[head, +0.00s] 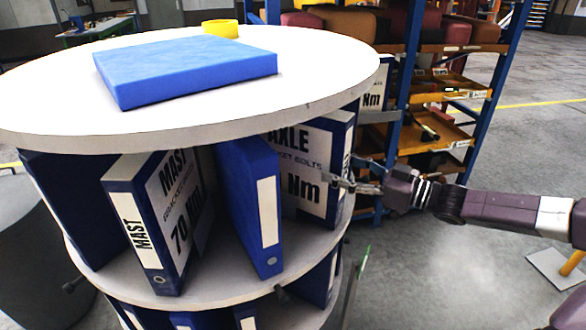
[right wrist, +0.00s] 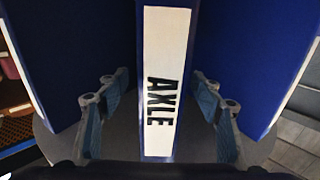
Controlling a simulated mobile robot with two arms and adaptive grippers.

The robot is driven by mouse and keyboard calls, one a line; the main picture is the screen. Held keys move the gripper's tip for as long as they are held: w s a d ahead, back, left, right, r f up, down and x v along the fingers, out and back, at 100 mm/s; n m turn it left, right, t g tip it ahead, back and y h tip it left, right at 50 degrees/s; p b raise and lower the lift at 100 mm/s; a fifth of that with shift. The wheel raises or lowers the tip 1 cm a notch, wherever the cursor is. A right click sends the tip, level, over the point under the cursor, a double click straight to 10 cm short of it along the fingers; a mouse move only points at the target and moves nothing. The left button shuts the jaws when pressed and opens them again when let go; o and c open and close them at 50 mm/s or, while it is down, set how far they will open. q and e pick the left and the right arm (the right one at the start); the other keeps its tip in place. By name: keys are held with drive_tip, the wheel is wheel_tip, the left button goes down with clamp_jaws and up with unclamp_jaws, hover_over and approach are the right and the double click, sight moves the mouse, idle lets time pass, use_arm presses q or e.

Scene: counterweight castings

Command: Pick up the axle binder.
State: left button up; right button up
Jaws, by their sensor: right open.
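The axle binder (head: 312,196) stands upright on the upper shelf of the round carousel (head: 330,95), at its right side. It is blue, with a white cover label reading AXLE. In the right wrist view its spine (right wrist: 165,85), lettered AXLE, stands between the fingers. My right gripper (head: 352,184) reaches in from the right, at the binder's spine edge. In the right wrist view the gripper (right wrist: 158,108) is open, one finger on each side of the spine, with visible gaps. My left gripper is not in view.
A blue binder (head: 250,200) and the MAST binder (head: 150,225) stand on the same shelf. A flat blue binder (head: 185,70) and a yellow ring (head: 220,28) lie on the carousel top. A blue-framed rack (head: 400,100) with orange trays stands behind my right gripper.

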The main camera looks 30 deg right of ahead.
sight(317, 163)
drive_tip(key=shift+w+a, duration=0.1)
drive_tip(key=shift+w, duration=0.1)
drive_tip(key=shift+w+a+f, duration=0.1)
drive_tip(key=shift+w, duration=0.1)
drive_tip(key=w+a+b, duration=0.1)
drive_tip(key=b, duration=0.2)
drive_tip(key=shift+f, duration=0.2)
drive_tip(key=shift+w+r, duration=0.2)
drive_tip(key=shift+w+a+b, duration=0.35)
drive_tip(key=shift+w+a, duration=0.05)
drive_tip(key=shift+w, duration=0.05)
drive_tip(key=shift+w+a+r, duration=0.1)
drive_tip(key=shift+w, duration=0.1)
drive_tip(key=shift+w+a+p, duration=0.2)
drive_tip(key=shift+w+p, duration=0.2)
drive_tip(key=shift+p, duration=0.15)
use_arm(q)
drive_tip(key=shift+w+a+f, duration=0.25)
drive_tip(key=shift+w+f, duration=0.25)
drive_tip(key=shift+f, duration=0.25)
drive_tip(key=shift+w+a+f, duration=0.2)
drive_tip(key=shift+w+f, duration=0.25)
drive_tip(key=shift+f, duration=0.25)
use_arm(e)
drive_tip(key=shift+w+a+f, duration=0.2)
drive_tip(key=shift+w+a, duration=0.1)
drive_tip(key=shift+w, duration=0.1)
drive_tip(key=shift+c, duration=0.2)
